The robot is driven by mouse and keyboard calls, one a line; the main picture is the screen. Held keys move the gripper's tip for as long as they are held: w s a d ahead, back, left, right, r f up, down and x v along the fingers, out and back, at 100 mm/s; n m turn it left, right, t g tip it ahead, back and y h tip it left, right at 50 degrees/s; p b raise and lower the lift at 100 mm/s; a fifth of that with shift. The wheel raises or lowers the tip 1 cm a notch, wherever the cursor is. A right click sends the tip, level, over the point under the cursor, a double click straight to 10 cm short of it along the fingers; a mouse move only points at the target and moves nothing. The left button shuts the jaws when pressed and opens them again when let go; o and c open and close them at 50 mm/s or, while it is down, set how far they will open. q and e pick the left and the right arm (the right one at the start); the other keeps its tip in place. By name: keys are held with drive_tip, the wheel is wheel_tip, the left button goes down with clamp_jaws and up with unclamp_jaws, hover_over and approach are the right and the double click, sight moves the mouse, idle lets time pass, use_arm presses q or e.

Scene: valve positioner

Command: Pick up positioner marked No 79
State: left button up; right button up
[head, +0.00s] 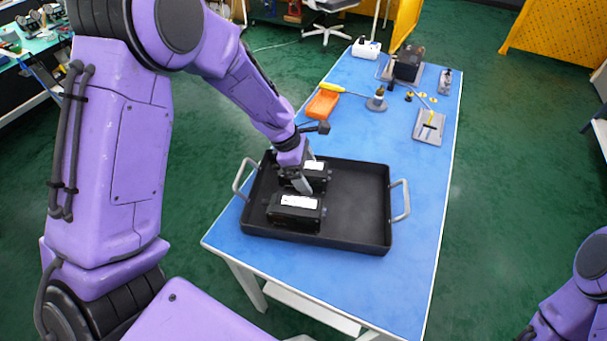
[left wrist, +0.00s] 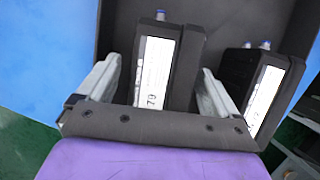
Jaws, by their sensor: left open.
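Two black positioners with white labels sit in the left part of a black tray (head: 360,215). The farther positioner (head: 315,166) is partly hidden by my left gripper (head: 304,186). In the left wrist view, the positioner with "79" readable on its label (left wrist: 155,70) lies between the fingers of my open left gripper (left wrist: 160,92). A gap shows on each side, and no grip is visible. The other positioner (left wrist: 262,85) is to the right in that view; in the head view it is the nearer one (head: 296,211). My right gripper is out of view.
The tray has a raised rim and grey handles (head: 401,200) at both ends; its right part is empty. On the blue table (head: 345,285) behind it are an orange case (head: 322,104), a screwdriver (head: 340,90) and several small parts.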

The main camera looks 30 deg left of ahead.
use_arm(q)
drive_tip(key=shift+f+p, duration=0.2)
drive_tip(key=shift+p, duration=0.2)
idle(0.3)
drive_tip(key=c, duration=1.5)
